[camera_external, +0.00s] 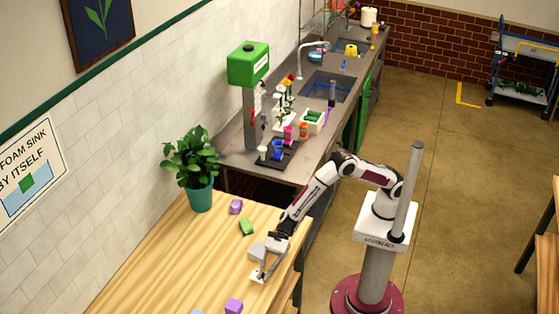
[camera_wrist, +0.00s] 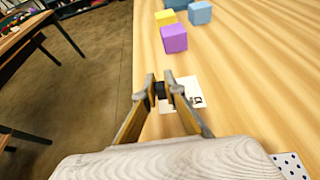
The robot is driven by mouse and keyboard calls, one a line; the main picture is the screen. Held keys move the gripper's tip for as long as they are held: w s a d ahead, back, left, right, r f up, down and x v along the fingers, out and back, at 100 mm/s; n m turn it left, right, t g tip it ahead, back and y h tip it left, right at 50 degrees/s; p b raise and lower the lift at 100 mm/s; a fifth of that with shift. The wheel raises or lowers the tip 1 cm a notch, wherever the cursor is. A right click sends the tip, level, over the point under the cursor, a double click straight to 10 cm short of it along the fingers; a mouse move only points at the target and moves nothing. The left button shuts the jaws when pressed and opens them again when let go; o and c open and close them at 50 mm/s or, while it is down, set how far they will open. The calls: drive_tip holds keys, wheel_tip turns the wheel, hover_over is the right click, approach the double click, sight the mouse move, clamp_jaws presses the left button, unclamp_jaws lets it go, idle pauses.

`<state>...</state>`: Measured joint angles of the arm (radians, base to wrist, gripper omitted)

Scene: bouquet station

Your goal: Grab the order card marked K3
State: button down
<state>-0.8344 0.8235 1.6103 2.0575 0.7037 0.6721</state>
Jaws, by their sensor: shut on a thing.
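A white card (camera_wrist: 192,90) with a small dark marking lies at the fingertips in the wrist view; the marking is too small to read with certainty. It also shows as a pale patch at the fingertips in the external view (camera_external: 257,275). My gripper (camera_wrist: 165,92) is low over the wooden table, with its fingers close together and shut on the card. The fingers hide part of the card. In the external view my gripper (camera_external: 264,267) reaches down near the table's right edge.
A dotted white item (camera_wrist: 291,165) shows at the wrist view's lower right.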

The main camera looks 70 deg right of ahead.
sight(264, 274)
drive_tip(key=shift+r, duration=3.2)
